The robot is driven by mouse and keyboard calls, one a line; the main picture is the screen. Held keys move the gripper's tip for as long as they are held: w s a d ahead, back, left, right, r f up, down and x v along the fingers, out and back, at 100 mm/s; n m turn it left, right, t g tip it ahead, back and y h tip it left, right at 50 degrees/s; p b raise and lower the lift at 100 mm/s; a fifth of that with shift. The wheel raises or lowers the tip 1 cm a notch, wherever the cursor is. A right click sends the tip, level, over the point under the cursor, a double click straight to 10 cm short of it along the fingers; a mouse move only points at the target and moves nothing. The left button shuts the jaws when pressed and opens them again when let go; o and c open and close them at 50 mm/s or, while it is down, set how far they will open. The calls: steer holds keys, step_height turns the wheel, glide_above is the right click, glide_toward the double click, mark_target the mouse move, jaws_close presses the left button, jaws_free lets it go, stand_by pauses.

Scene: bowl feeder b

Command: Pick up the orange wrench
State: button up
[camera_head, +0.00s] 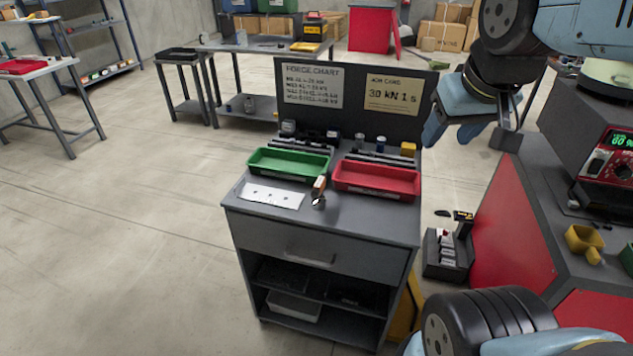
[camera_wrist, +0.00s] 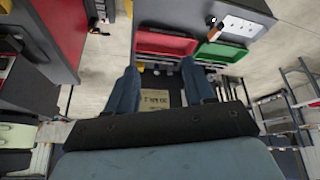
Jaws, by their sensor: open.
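An orange-handled tool (camera_head: 319,187), which looks like the orange wrench, lies on the grey cabinet top (camera_head: 350,213). Its shiny head points to the front edge, and its handle end is between the green tray (camera_head: 262,166) and the red tray (camera_head: 375,191). It also shows small in the wrist view (camera_wrist: 214,33). My gripper (camera_head: 449,136) is raised up to the right of the cabinet's back panel, well apart from the tool. In the wrist view its two blue fingers (camera_wrist: 161,80) are spread wide with nothing between them.
A white strip with holes (camera_head: 272,196) lies left of the tool. A board with a force chart (camera_head: 312,87) stands upright behind the trays. A red-sided bench (camera_head: 522,220) with a meter stands at right.

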steer(key=w+a+f+n+g+h, duration=0.1)
steer(key=w+a+f+n, duration=0.15)
steer(key=w+n, duration=0.5)
steer(key=n, duration=2.3)
glide_above(320, 190)
steer(key=s+a, duration=0.1)
steer(key=a, duration=0.1)
steer(key=shift+g+h, duration=0.3)
steer(key=f, duration=1.6)
steer(key=shift+d+f, duration=0.2)
steer(key=shift+f, duration=0.3)
steer(key=x, duration=1.3)
steer(key=shift+w+f, duration=0.1)
steer(key=shift+w, duration=0.1)
jaws_close()
